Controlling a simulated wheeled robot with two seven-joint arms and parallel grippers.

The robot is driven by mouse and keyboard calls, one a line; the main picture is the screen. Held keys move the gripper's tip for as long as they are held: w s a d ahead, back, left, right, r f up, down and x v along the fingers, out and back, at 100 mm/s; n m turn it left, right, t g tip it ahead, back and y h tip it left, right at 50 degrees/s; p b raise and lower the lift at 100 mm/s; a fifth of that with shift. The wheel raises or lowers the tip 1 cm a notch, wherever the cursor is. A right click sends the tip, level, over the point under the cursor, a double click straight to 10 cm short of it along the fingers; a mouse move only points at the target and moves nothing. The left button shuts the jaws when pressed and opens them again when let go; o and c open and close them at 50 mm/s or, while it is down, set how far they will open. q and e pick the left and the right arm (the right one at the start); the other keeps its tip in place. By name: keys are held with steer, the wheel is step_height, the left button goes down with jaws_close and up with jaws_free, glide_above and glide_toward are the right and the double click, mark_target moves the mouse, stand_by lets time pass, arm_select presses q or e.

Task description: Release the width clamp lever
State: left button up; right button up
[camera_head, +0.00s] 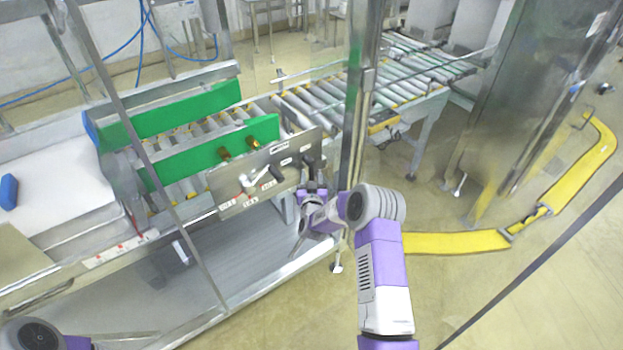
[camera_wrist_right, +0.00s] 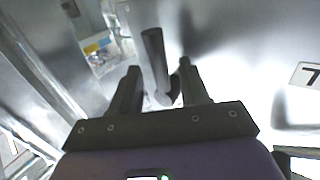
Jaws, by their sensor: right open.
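A grey metal panel (camera_head: 235,190) on the near side of the conveyor carries two levers. One lever (camera_head: 268,179) has a white body and a dark handle. A dark lever handle (camera_head: 309,165) stands at the panel's right end. My right gripper (camera_head: 313,187) is just below and in front of this right lever, partly hidden by my own wrist. In the right wrist view, a dark lever handle (camera_wrist_right: 155,62) stands between the open fingers of my right gripper (camera_wrist_right: 160,75), with gaps on both sides. My left gripper is out of view; only part of my left arm shows at bottom left.
A vertical metal post (camera_head: 360,100) rises right beside my right arm. Green guide plates (camera_head: 205,152) and rollers lie behind the panel. A stack of white sheets (camera_head: 60,190) is at left. A yellow floor strip (camera_head: 455,242) runs at right over clear floor.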

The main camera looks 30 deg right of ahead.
jaws_close()
stand_by(0.4)
